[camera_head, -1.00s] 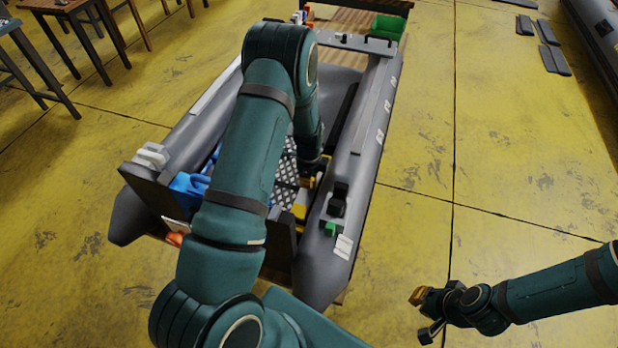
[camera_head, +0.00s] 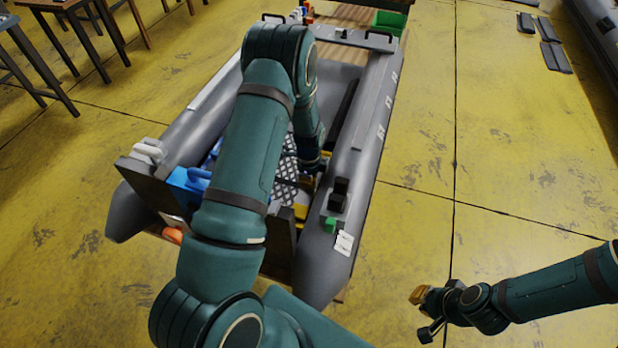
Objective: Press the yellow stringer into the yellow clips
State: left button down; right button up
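The inflatable boat (camera_head: 366,160) is grey and stands in the middle of the head view. My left arm reaches over its rear board into the hull. My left gripper (camera_head: 308,176) is low inside the boat, mostly hidden by my arm, and its fingers cannot be made out. Small yellow parts (camera_head: 300,212) show beside the patterned floor panel (camera_head: 284,176), near the right tube. I cannot tell which are the stringer and which are clips, or whether they touch. My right gripper (camera_head: 423,314) is open and empty, right of the boat, with an orange-yellow piece on one finger.
A blue object (camera_head: 186,190) sits inside the rear left. Black and green fittings (camera_head: 331,224) are on the right tube. A green bin (camera_head: 389,22) is beyond the bow. Dark stools (camera_head: 38,70) stand at upper left. The yellow floor right of the boat is mostly clear.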

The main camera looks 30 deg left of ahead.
pick_arm(q)
jog(key=shift+f, duration=0.35)
dwell(0.5)
jog(key=c, duration=1)
grip_release()
jog(key=shift+c, duration=0.2)
jog(key=shift+r, duration=0.1)
jog(key=shift+r, duration=0.1)
notch_tip(320, 180, up, 12)
